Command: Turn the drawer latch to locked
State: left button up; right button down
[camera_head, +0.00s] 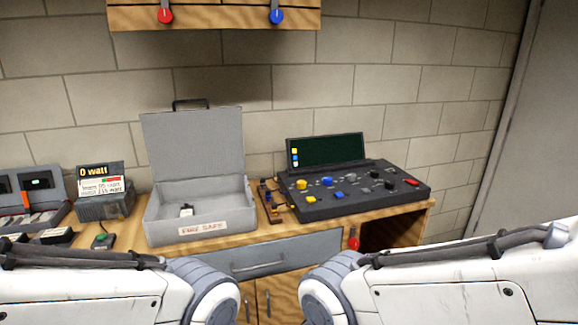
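A grey drawer (222,266) with a bar handle sits under the worktop, between my two arms. A small red knob (354,243), possibly the drawer latch, hangs at the right end of the drawer front, beside an open cubby. Its exact setting is too small to tell. My left and right arms cross the lower corners, and their rounded joints partly cover the area below the drawer. Neither gripper shows in the view.
An open grey fire safe box (160,220) and a black control panel (350,208) stand on the wooden worktop (130,235). A watt meter (105,205) stands left. A wall cabinet (215,16) above carries red (165,16) and blue (277,16) knobs.

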aim_at(353, 243)
jog(key=z, duration=0.65)
jog(key=k, duration=0.45)
jog(key=u, duration=0.7)
jog(key=i, duration=1)
jog(key=z, duration=0.85)
